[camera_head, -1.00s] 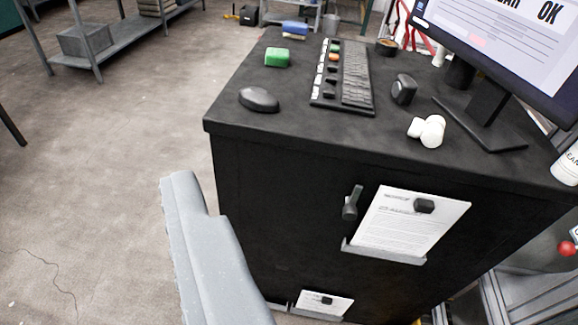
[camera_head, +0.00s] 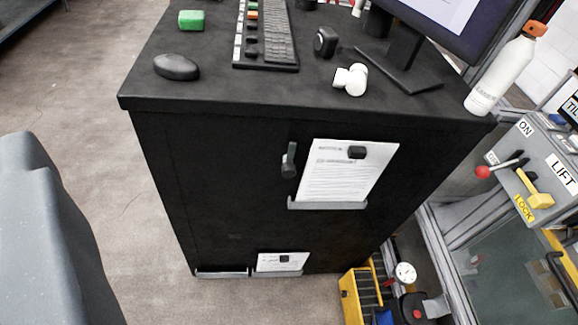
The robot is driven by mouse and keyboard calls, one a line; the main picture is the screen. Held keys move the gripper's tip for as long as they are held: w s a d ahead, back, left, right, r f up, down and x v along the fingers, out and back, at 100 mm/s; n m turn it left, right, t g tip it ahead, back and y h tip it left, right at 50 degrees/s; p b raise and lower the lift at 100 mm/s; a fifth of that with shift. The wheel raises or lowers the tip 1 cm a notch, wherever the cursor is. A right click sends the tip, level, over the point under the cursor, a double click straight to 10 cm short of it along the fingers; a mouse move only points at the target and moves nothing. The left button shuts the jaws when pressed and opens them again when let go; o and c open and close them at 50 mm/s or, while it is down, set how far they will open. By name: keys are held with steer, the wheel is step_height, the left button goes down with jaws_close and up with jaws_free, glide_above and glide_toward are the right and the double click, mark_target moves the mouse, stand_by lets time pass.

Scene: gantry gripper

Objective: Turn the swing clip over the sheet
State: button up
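A white printed sheet (camera_head: 346,172) stands in a grey ledge holder (camera_head: 328,204) on the front of the black cabinet. A dark block (camera_head: 357,152) sits at the sheet's top edge. The swing clip (camera_head: 289,162), a small dark lever, hangs roughly upright just left of the sheet and apart from it. A grey part at the left edge looks like one finger of my gripper (camera_head: 40,235). It is well left of the cabinet and touches nothing visible. Its other finger is not visible, so its opening cannot be told.
The black cabinet (camera_head: 215,190) carries a mouse (camera_head: 176,67), a keyboard (camera_head: 268,35), a green block (camera_head: 191,20), white fittings (camera_head: 350,79), a monitor and a white bottle (camera_head: 501,70). A smaller sheet (camera_head: 282,262) is low on the front. A lever panel (camera_head: 530,165) stands right. Floor is clear left.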

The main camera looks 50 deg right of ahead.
steer(key=w+d+f+h+b, duration=0.1)
steer(key=w+d+f+b, duration=0.1)
steer(key=w+d+f, duration=0.3)
steer(key=w+d+f+b, duration=0.1)
steer(key=w+f, duration=0.3)
steer(key=f, duration=0.3)
steer(key=m+h+p, duration=0.5)
steer(key=h+p, duration=0.1)
steer(key=h, duration=0.4)
glide_toward(289, 175)
steer(key=r, duration=0.1)
steer(key=shift+g, duration=0.4)
steer(key=shift+f+b+x, duration=0.15)
steer(key=shift+b+x, duration=0.25)
steer(key=shift+x, duration=1.8)
steer(key=shift+f+b+x, duration=0.1)
steer(key=shift+b+x, duration=0.3)
steer(key=shift+x, duration=1.8)
